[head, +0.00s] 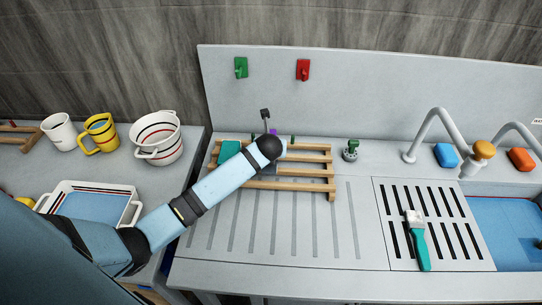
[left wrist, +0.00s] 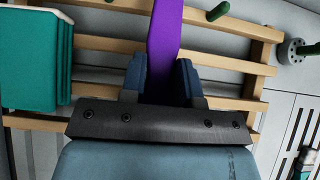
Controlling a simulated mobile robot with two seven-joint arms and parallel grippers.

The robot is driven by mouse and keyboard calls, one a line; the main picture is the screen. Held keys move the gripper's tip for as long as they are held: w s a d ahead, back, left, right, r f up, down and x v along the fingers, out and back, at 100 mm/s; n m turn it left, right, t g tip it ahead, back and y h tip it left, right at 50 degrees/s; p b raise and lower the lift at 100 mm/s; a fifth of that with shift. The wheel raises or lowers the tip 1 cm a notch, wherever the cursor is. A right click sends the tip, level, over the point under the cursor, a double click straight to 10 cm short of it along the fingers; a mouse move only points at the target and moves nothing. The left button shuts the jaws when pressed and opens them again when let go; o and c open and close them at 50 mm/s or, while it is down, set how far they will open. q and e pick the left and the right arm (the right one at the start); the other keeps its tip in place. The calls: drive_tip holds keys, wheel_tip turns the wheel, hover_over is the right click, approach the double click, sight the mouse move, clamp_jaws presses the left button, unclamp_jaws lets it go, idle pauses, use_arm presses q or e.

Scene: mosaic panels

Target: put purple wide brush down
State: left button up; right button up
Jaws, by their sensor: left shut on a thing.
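The purple wide brush (left wrist: 170,30) is held in my left gripper (left wrist: 163,75); its purple handle runs up between the blue fingers in the left wrist view. The fingers are shut on it. In the head view only a small bit of purple (head: 273,131) shows past my wrist, and the brush's head cannot be made out. My left gripper is over the wooden slatted rack (head: 318,172) on the grey counter, mostly hidden behind my own wrist there. I cannot tell whether the brush touches the rack. My right gripper is not in view.
A teal block (head: 229,151) stands at the rack's left, with green pegs (left wrist: 218,11) at its back. A teal-handled brush (head: 420,243) lies on the slotted drain to the right, before the faucet (head: 428,135). The ribbed counter (head: 285,235) in front is clear.

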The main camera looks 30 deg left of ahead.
use_arm(q)
drive_tip(key=shift+f, duration=2)
drive_tip(key=shift+f, duration=0.1)
drive_tip(key=o, duration=1)
wheel_tip(320, 180, up, 9)
hover_over(269, 170)
drive_tip(key=shift+f, duration=0.1)
